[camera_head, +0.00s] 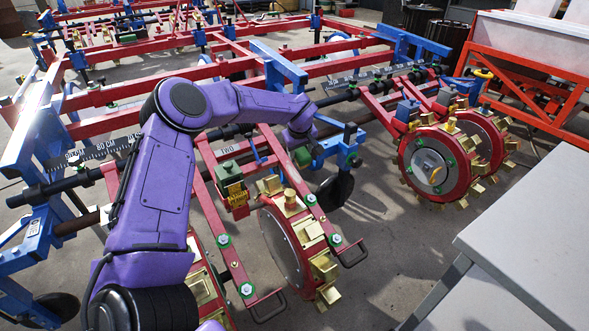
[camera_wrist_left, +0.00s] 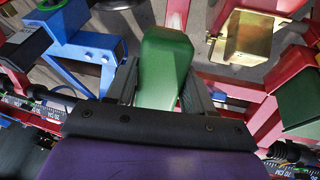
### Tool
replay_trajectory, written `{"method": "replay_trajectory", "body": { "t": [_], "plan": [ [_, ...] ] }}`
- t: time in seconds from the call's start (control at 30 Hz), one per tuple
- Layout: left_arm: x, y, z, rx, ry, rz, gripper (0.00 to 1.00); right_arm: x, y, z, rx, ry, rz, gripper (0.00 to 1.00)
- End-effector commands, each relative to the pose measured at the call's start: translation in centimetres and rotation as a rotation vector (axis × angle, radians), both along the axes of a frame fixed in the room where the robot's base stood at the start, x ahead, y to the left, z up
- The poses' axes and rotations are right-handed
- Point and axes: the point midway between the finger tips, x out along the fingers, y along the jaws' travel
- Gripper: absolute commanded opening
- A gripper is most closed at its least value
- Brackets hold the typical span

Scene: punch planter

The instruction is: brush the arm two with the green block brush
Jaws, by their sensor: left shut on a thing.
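My left gripper (camera_head: 303,148) is shut on the green block brush, which shows between its two fingers in the wrist view (camera_wrist_left: 165,65). In the head view only a small green bit (camera_head: 302,157) shows below the gripper, and the rest is hidden. Arm two (camera_head: 207,168) is a red arm by a white label reading "TWO". It runs down toward the front beside a red punch wheel (camera_head: 286,240) with brass blocks. The gripper is over the right side of this assembly. Whether the brush touches anything, I cannot tell. My right gripper is not in view.
More red and blue frame (camera_head: 330,67) with a marked scale bar stands behind. Another pair of punch wheels (camera_head: 437,165) stands at the right. A grey table (camera_head: 535,225) fills the lower right. Open floor (camera_head: 400,255) lies between wheels and table.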

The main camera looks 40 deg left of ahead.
Motion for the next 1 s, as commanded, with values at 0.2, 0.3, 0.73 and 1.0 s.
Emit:
{"method": "replay_trajectory", "body": {
  "t": [0.2, 0.3, 0.73, 1.0],
  "plan": [
    [0.6, 2.7, -1.2, 0.022, -0.026, 0.090, 0.24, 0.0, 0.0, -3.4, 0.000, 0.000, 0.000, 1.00],
    [0.6, 3.0, -1.3, 0.023, -0.026, 0.096, 0.24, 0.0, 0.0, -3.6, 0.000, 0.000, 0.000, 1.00],
    [1.0, 4.4, -6.1, 0.023, -0.024, 0.094, 0.24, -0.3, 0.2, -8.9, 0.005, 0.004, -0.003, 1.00],
    [1.1, 4.6, -8.1, 0.021, -0.023, 0.089, 0.20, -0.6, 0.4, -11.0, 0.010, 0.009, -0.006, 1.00]
  ]
}}
